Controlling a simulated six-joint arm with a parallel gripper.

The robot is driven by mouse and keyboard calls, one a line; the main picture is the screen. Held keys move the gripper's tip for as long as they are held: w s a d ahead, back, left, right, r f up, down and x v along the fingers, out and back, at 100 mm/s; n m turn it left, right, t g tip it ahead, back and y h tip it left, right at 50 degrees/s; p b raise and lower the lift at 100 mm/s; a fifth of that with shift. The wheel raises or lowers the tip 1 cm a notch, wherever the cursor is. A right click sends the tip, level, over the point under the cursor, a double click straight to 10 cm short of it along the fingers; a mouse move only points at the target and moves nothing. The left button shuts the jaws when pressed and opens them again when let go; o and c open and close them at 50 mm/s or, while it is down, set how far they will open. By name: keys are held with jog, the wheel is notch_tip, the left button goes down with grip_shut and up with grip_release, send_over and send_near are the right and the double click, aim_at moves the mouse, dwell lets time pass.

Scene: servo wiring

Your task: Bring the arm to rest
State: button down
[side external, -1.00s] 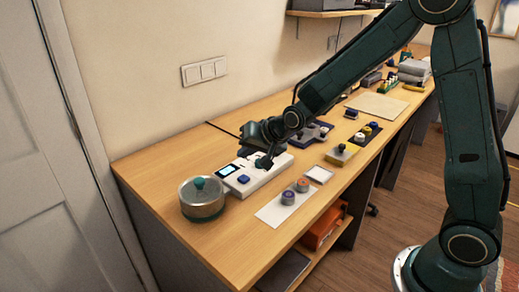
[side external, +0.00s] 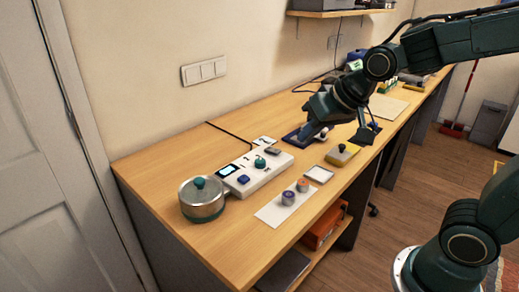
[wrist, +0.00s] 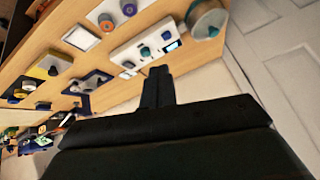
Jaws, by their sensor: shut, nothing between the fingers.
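My gripper (side external: 336,133) is raised above the bench (side external: 150,172) in the side view, over the area around the dark blue tray (side external: 292,137) and the yellow block (side external: 341,154). In the wrist view its fingers (wrist: 157,88) are together, with nothing between them. The white control box (side external: 262,174), with a small lit screen, a blue button and a teal knob, lies on the bench to the left of my gripper and apart from it. It also shows in the wrist view (wrist: 128,56).
A metal pot (side external: 202,200) with a teal knob stands at the bench's near left end. A white plate (side external: 272,212) carries two round knobs. A white-framed square (side external: 319,174) lies near the front edge. A wall shelf (side external: 335,14) hangs above the bench. The floor (side external: 435,165) beside the bench is open.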

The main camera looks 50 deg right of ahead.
jog(key=s+r+n+g, duration=0.1)
jog(key=s+n, duration=0.2)
jog(key=s, duration=1.1)
jog(key=shift+s+d+r+g, duration=0.15)
jog(key=shift+s+d+g, duration=0.15)
jog(key=shift+s+d, duration=0.1)
